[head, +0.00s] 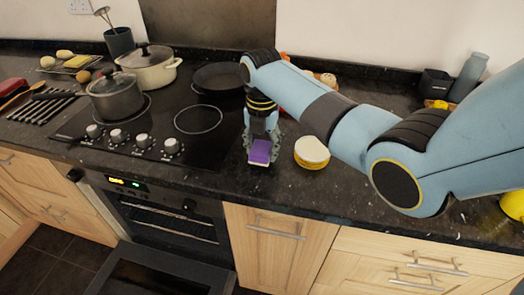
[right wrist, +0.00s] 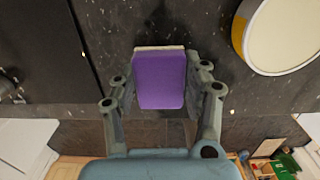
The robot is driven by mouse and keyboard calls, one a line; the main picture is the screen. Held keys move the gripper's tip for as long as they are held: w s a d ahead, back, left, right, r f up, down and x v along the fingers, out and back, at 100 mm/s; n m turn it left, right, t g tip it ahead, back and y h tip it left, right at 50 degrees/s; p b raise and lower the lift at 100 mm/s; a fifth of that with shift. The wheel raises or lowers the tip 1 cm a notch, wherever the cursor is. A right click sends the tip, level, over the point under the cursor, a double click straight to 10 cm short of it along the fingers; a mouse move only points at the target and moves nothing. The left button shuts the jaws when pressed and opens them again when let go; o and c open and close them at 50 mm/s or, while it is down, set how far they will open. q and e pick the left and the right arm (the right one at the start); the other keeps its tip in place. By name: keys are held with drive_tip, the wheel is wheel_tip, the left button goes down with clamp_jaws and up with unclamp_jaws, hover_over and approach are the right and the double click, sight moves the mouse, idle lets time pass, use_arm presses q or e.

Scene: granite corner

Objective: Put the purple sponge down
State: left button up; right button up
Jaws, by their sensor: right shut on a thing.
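The purple sponge (head: 261,151) with a pale layer along one side is at the front of the dark granite counter, right of the hob. My right gripper (head: 262,140) reaches down from above and is shut on it. In the right wrist view the sponge (right wrist: 160,78) sits between the two fingers of the gripper (right wrist: 162,95). I cannot tell whether the sponge touches the counter or is just above it. My left gripper is not in view.
A round yellow-sided container with a pale top (head: 312,152) stands close to the right of the sponge. The black hob (head: 165,120) holds a dark pot (head: 115,97), a cream pot (head: 152,72) and a frying pan (head: 219,79). The oven door (head: 150,270) hangs open below.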

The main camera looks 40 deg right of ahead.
sight(262, 148)
wheel_tip(262, 148, down, 2)
drive_tip(key=shift+f, duration=0.1)
drive_tip(key=o, duration=1.1)
drive_tip(key=shift+r, duration=0.45)
wheel_tip(262, 148, up, 11)
drive_tip(key=shift+s+a+r, duration=0.1)
drive_tip(key=shift+s+r, duration=0.05)
